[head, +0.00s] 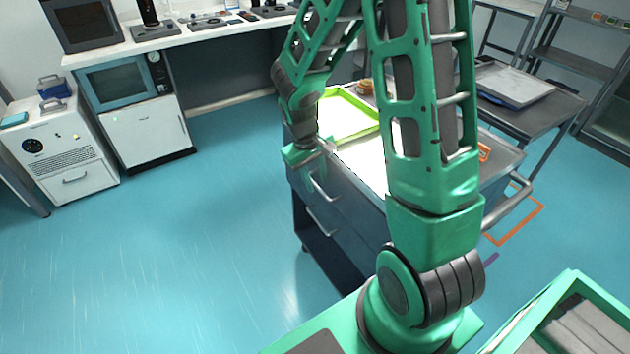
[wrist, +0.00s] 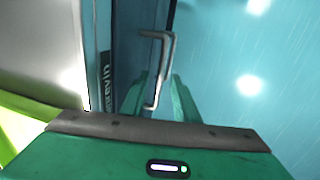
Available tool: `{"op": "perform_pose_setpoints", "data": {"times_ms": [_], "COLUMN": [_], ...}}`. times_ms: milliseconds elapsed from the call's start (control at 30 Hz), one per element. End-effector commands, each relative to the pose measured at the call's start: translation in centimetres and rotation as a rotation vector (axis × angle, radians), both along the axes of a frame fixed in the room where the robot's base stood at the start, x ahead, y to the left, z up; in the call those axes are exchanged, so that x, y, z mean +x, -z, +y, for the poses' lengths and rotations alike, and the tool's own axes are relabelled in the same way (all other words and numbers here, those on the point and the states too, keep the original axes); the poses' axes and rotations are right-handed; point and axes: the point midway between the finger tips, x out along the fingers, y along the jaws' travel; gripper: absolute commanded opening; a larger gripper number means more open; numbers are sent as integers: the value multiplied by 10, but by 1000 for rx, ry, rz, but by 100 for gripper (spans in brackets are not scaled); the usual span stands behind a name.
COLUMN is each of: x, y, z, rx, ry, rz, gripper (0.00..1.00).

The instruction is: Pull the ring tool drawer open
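A dark tool cart (head: 352,240) stands in the middle of the head view, with two bar handles on its front. The upper drawer handle (head: 323,188) is just below my gripper (head: 312,168); the lower handle (head: 321,219) is beneath it. In the wrist view, a grey handle (wrist: 170,50) stands out from the drawer front (wrist: 135,40). My gripper (wrist: 160,92) is open there, with one green finger on each side of the handle's near end. I cannot tell whether they touch it. The drawers look shut. I cannot read which one is the ring tool drawer.
A green tray (head: 350,118) lies on the cart top. Clear blue floor (head: 230,240) lies in front of the drawers. A white cabinet (head: 150,130) and a bench (head: 200,35) stand at the back left. A grey table (head: 535,110) stands at the right.

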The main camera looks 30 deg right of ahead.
Motion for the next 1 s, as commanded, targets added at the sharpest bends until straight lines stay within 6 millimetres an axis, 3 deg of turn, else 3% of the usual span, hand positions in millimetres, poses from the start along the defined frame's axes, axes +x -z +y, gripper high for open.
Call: {"op": "perform_pose_setpoints", "data": {"times_ms": [400, 533, 1000], "x": [0, 0, 9], "y": [8, 8, 7], "z": [-1, -1, 1], "rx": [0, 0, 0], "ry": [0, 0, 19], "rz": [-1, -1, -1], "gripper": [28, 0, 0]}}
